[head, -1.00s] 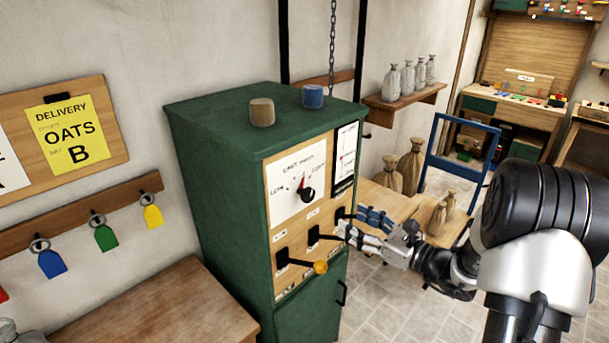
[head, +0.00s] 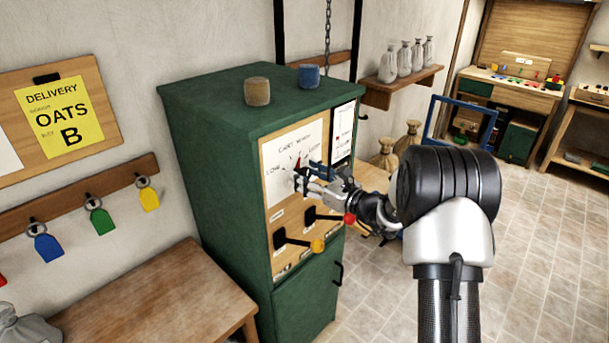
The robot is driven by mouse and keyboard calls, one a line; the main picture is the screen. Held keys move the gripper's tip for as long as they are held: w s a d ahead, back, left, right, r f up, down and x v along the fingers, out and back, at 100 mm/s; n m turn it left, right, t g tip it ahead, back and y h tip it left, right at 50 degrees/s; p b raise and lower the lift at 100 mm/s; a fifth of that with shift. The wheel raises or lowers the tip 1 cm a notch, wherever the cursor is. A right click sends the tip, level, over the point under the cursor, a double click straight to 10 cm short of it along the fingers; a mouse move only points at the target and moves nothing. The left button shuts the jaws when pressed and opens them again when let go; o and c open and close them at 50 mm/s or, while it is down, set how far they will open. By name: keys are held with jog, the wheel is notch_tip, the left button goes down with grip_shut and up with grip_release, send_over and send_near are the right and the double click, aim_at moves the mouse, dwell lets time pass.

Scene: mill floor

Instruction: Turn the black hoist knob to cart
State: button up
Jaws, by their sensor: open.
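The black hoist knob (head: 299,184) sits on a white dial plate (head: 279,171) on the front of the green cabinet (head: 216,195). My gripper's fingers hide most of it. Its red pointer (head: 297,162) shows above the fingers and points roughly upward. Small labels ring the dial; the top one seems to start with "CART", but the print is hard to read. My gripper (head: 304,176) is open at the dial, its fingertips at the knob. I cannot tell whether they touch it or are around it.
Below the dial, a yellow-ended lever (head: 318,246) and a red-ended lever (head: 349,218) stick out close under my gripper. Two round blocks, tan (head: 257,91) and blue (head: 309,76), stand on the cabinet top. A wooden table (head: 150,300) is at left.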

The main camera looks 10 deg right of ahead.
jog(key=shift+w+a, duration=0.35)
jog(key=shift+w, duration=0.1)
jog(key=c, duration=1)
